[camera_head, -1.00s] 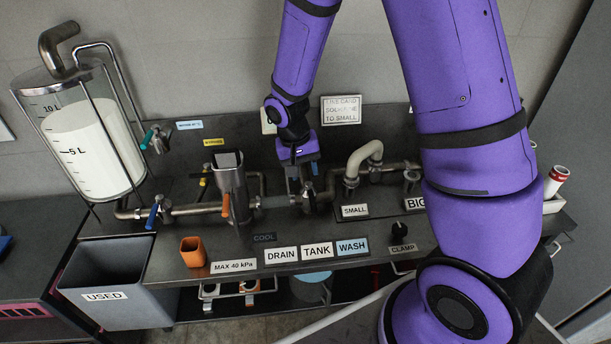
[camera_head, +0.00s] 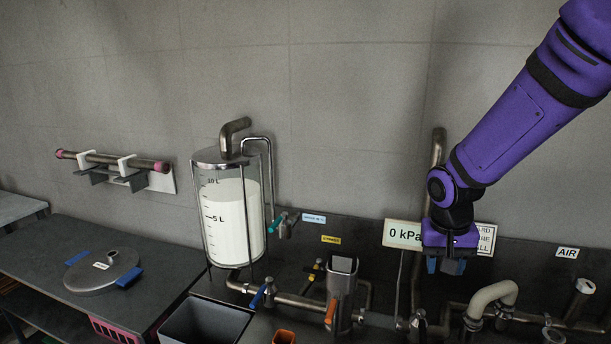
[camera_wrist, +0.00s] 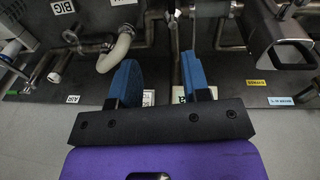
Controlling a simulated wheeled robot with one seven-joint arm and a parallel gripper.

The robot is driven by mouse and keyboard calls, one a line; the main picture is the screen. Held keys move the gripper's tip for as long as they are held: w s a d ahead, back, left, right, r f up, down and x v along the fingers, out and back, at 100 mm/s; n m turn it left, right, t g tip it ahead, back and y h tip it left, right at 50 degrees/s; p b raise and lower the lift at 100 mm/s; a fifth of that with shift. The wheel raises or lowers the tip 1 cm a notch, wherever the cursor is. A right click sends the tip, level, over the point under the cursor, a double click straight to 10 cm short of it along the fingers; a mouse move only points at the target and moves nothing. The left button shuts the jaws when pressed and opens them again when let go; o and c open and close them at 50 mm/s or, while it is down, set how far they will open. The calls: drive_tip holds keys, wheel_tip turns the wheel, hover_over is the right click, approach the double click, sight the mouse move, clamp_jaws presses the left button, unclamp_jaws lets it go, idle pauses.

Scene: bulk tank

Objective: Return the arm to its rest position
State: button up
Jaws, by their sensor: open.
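My purple arm comes in from the upper right in the head view. My gripper (camera_head: 446,266) hangs pointing down in front of the wall, above the pipework bench. It partly covers the 0 kPa sign and the white card beside it. In the wrist view my gripper (camera_wrist: 162,85) shows two blue fingers set apart with nothing between them. The gripper is open and empty, and no contact with the pipes shows.
A glass tank (camera_head: 234,222) of white liquid stands left of the arm. A steel funnel (camera_head: 342,285) and a curved beige pipe (camera_head: 492,297) rise below my gripper. A round lid (camera_head: 103,271) lies on the left bench. The wall above is clear.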

drive_tip(key=s+d+r+n+t+y, duration=0.1)
drive_tip(key=s+d+r+n+t, duration=0.1)
drive_tip(key=s+r, duration=1.6)
drive_tip(key=shift+s+n+t, duration=0.5)
drive_tip(key=shift+s+t, duration=0.6)
drive_tip(key=shift+t, duration=0.1)
drive_tip(key=shift+w, duration=0.1)
idle(0.6)
